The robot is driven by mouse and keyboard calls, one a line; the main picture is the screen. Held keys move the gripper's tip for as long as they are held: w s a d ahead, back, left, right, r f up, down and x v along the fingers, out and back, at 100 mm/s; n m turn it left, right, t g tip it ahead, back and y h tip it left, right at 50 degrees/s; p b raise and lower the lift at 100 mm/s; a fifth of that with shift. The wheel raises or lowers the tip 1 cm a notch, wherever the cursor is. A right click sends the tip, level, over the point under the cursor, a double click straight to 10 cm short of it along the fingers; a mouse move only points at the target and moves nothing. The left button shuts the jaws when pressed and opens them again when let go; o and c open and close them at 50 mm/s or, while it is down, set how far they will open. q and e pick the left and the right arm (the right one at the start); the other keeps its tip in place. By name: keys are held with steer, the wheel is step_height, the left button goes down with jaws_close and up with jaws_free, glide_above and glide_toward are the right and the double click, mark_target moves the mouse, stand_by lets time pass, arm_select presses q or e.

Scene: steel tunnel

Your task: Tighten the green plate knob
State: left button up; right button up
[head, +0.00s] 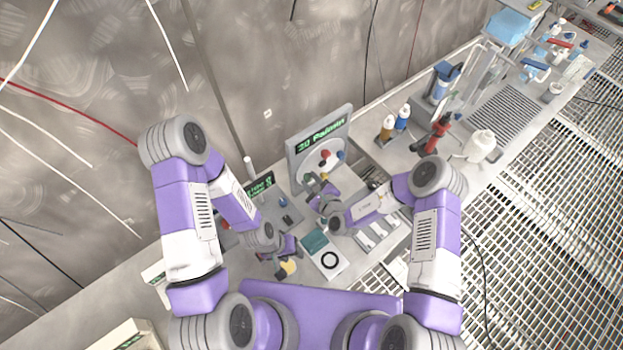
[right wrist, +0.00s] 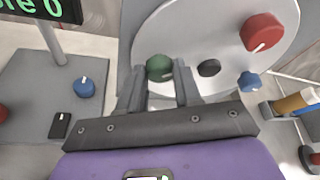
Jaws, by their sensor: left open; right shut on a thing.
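The green plate knob (right wrist: 159,67) sits on a pale round plate (right wrist: 200,25), at its lower left edge in the right wrist view. My right gripper (right wrist: 158,82) has its two fingers on either side of this knob and is shut on it. In the head view my right gripper (head: 315,186) is in front of the upright panel (head: 302,163), and largely hides the knob. The plate also carries a black knob (right wrist: 209,68), a red knob (right wrist: 261,32) and a blue knob (right wrist: 249,81). My left gripper (head: 284,262) is open, low over the bench and away from the plate.
A grey box with a blue knob (right wrist: 85,87) and a black switch (right wrist: 59,125) stands left of the plate, under a small green-lettered display (head: 260,185). Bottles (head: 387,127) and a red tool (head: 438,133) stand to the right. A yellow item (head: 288,268) lies near my left gripper.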

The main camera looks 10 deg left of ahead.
steer(key=shift+w+d+m+g+y+p, duration=0.15)
steer(key=shift+m+g+y+p, duration=0.5)
steer(key=shift+m, duration=0.65)
steer(key=o, duration=1)
steer(key=shift+o, duration=0.2)
steer(key=v, duration=0.7)
steer(key=shift+s+d+r, duration=0.2)
